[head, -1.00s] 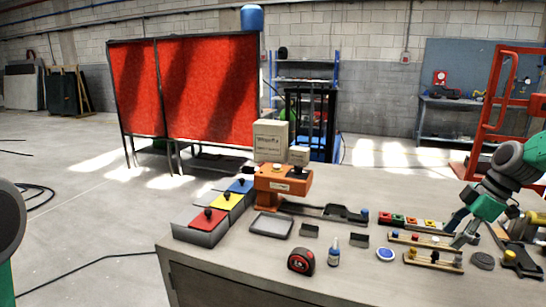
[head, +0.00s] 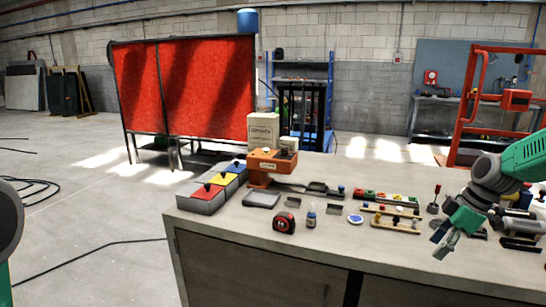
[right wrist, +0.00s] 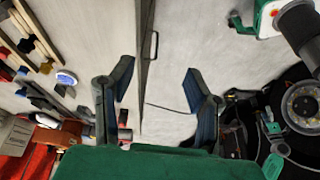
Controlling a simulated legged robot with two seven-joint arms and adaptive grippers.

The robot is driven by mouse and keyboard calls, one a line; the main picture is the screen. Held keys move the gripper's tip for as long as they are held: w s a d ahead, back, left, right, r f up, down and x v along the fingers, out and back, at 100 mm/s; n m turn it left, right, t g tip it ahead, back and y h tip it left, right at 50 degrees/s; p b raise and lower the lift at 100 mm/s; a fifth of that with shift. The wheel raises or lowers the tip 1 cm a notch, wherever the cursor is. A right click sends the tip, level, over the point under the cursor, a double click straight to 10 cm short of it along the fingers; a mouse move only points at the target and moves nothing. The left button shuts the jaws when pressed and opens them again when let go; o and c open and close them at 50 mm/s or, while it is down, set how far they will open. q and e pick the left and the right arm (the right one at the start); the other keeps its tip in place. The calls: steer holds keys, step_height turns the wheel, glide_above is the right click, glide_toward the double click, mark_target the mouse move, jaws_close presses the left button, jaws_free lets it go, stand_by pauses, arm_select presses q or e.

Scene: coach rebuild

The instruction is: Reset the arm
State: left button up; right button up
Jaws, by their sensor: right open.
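My right gripper (head: 442,241) is at the right of the head view, over the front right part of the workbench (head: 290,258). It is green and grey, and its fingers point down and to the left. In the right wrist view its two fingers (right wrist: 160,85) stand wide apart with nothing between them.
On the bench are lidded bins (head: 210,193), an orange block (head: 272,165), a tape measure (head: 284,222), a small bottle (head: 311,216), a blue-white disc (head: 355,219) and pegged wooden racks (head: 395,225). Red panels (head: 205,85) stand behind. The bench's front left top is clear.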

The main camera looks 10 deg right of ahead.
steer(key=s+a+f+m+g+h+b, duration=0.1)
steer(key=s+a+f+m+b, duration=0.2)
steer(key=a+f, duration=0.6)
steer(key=s+a+f+m+h+b, duration=0.15)
steer(key=s+a+f, duration=0.35)
steer(key=f, duration=0.7)
steer(key=s+a+f+m+b, duration=0.1)
steer(key=s+a+f, duration=0.2)
steer(key=s, duration=0.4)
steer(key=s+a+f+m+b, duration=0.2)
steer(key=s+a+f, duration=0.1)
steer(key=s+f, duration=0.2)
steer(key=s+a+f+m+b, duration=0.2)
steer(key=s+a+f, duration=0.1)
steer(key=s, duration=0.6)
steer(key=shift+s+f+g+h, duration=0.3)
steer(key=shift+s+f+h, duration=0.15)
steer(key=shift+f, duration=0.25)
steer(key=shift+m, duration=0.25)
